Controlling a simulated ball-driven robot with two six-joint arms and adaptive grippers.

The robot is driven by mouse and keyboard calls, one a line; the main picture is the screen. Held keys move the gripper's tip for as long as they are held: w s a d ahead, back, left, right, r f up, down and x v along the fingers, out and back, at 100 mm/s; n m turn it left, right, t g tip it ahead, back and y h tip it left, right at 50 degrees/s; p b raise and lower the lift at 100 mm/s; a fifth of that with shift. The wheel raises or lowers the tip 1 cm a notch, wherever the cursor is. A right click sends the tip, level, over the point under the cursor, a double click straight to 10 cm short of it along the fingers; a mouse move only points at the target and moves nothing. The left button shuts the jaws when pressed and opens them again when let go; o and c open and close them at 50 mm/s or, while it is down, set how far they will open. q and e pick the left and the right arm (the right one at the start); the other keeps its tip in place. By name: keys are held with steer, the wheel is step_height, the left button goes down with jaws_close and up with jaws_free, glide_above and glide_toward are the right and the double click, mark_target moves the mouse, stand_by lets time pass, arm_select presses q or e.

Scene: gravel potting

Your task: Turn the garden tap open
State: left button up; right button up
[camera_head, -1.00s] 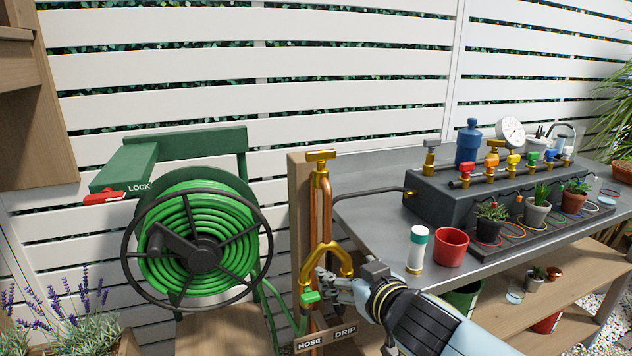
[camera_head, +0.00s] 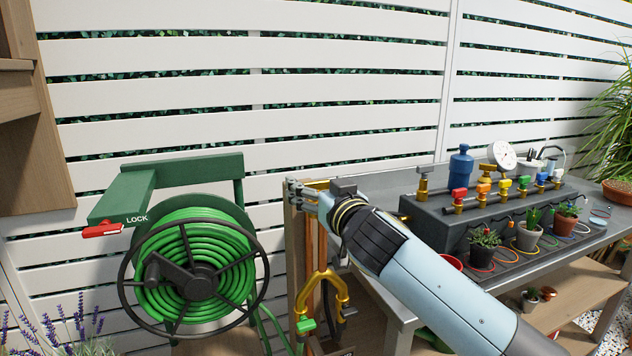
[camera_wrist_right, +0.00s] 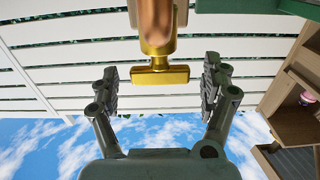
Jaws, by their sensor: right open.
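The garden tap is a brass T-shaped handle on a copper pipe; its handle shows clearly in the right wrist view (camera_wrist_right: 160,75). In the head view the handle is mostly hidden behind my right gripper (camera_head: 306,193), at the top of the wooden post (camera_head: 291,235). In the wrist view my right gripper (camera_wrist_right: 160,86) is open, one finger on each side of the handle with a visible gap to both. The brass Y-splitter (camera_head: 322,285) hangs lower on the post, with a green lever on its left outlet. My left gripper is not in view.
A green hose reel (camera_head: 195,280) with a red LOCK lever (camera_head: 103,230) stands left of the post. Right is a grey bench (camera_head: 375,182) with a dark manifold box (camera_head: 470,215), coloured valves and small potted plants. My right forearm covers the bench's front part.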

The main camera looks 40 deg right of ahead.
steer(key=shift+w+d, duration=0.1)
steer(key=shift+w, duration=0.45)
steer(key=shift+c, duration=0.2)
steer(key=c, duration=1.1)
steer(key=shift+c, duration=0.2)
